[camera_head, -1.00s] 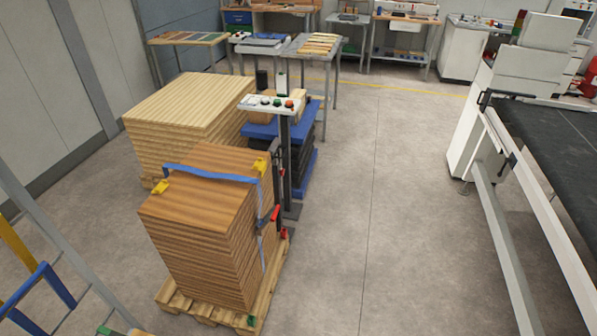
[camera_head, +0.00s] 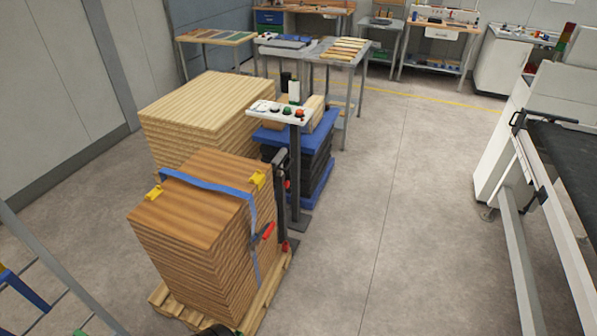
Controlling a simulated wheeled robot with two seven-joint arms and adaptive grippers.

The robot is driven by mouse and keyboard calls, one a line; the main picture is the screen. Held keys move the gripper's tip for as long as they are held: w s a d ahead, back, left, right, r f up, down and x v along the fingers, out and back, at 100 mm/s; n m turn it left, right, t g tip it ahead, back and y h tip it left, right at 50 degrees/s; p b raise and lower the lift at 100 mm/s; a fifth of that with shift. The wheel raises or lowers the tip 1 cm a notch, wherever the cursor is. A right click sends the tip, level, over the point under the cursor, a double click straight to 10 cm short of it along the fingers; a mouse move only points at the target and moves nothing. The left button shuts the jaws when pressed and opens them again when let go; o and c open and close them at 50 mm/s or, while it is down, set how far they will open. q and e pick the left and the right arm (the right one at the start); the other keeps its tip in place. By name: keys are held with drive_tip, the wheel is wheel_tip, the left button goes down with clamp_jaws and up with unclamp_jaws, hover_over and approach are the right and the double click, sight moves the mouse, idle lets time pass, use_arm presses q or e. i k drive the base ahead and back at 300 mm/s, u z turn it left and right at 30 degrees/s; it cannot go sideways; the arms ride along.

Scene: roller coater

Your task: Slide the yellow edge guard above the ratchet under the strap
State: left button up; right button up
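A stack of brown boards (camera_head: 190,212) stands on a wooden pallet (camera_head: 262,305). A blue strap (camera_head: 210,186) crosses its top and runs down the right side. The ratchet (camera_head: 258,239), with a red handle (camera_head: 268,230), is on the strap on that side. Above it, a yellow edge guard (camera_head: 257,179) sits on the top right edge, beside the strap on its far side and not visibly under it. Another yellow guard (camera_head: 154,193) lies at the left top edge, on the near side of the strap.
A control post (camera_head: 295,165) with buttons stands close behind the stack's right side. A lighter board stack (camera_head: 205,100) and a blue lift table (camera_head: 300,130) stand behind. Floor to the right is clear up to the conveyor (camera_head: 565,165). A ladder (camera_head: 45,260) is at lower left.

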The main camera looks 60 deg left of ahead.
sight(259, 178)
drive_tip(key=u, duration=0.1)
drive_tip(key=i, duration=2.05)
drive_tip(key=u, duration=1.15)
drive_tip(key=i, duration=1.05)
drive_tip(key=u, duration=1.6)
drive_tip(key=i, duration=0.4)
drive_tip(key=u, duration=0.2)
